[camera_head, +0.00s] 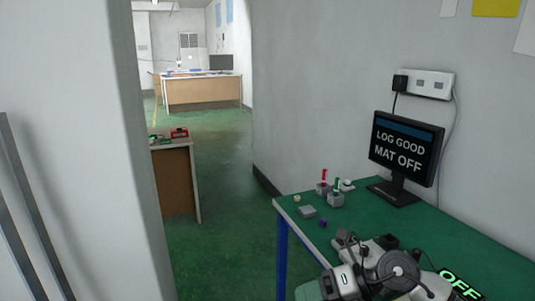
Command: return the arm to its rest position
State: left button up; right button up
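My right arm (398,268) comes in at the bottom right, folded over the front of the green table. Its gripper end (366,242) is beside the table's near left edge, with dark parts on either side. Whether its fingers are apart is too small to tell. I see nothing held in it. My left gripper is not in view. A red lever (323,175) and a green lever (337,186) stand roughly upright on small grey boxes farther back on the table, apart from my arm.
The green table (465,240) also holds a monitor (405,147) reading "LOG GOOD MAT OFF", a grey block (307,211), a purple cube (323,223) and a mat sign (460,284) reading "OFF". A wall edge stands left. Open floor (225,235) lies between.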

jog(key=s+a+r+m+t+y, duration=0.2)
jog(key=a+r+m+t+y, duration=0.3)
jog(key=r+m+t+y, duration=0.15)
jog(key=w+d+f+m+t+h, duration=0.1)
jog(key=d+f+m+t+h, duration=0.35)
jog(key=m, duration=0.65)
jog(key=d+f+m+t+h, duration=0.1)
jog(key=d+m+t+h, duration=0.4)
jog(key=m+t+h, duration=0.4)
jog(key=s+d+f+m+g+h, duration=0.3)
jog(key=f+m+g, duration=0.1)
jog(key=f, duration=0.1)
jog(key=s+d+f+m+g+h, duration=0.3)
jog(key=s+f+m+g, duration=0.1)
jog(key=f+m, duration=0.15)
jog(key=s+d+f+m+g, duration=0.1)
jog(key=s+f+g, duration=0.4)
jog(key=s, duration=0.3)
jog(key=s+d+f+m+g, duration=0.1)
jog(key=s+f+g, duration=0.3)
jog(key=s, duration=0.5)
notch_tip(320, 180, down, 24)
jog(key=r+g, duration=0.1)
jog(key=s+d+f+g, duration=0.1)
jog(key=s+d+f, duration=0.1)
jog(key=s+f, duration=1.4)
notch_tip(320, 180, down, 2)
jog(key=shift+s+d+f+n+g+y+p, duration=0.2)
jog(key=shift+n+g+y+p, duration=0.1)
jog(key=shift+g+p, duration=0.15)
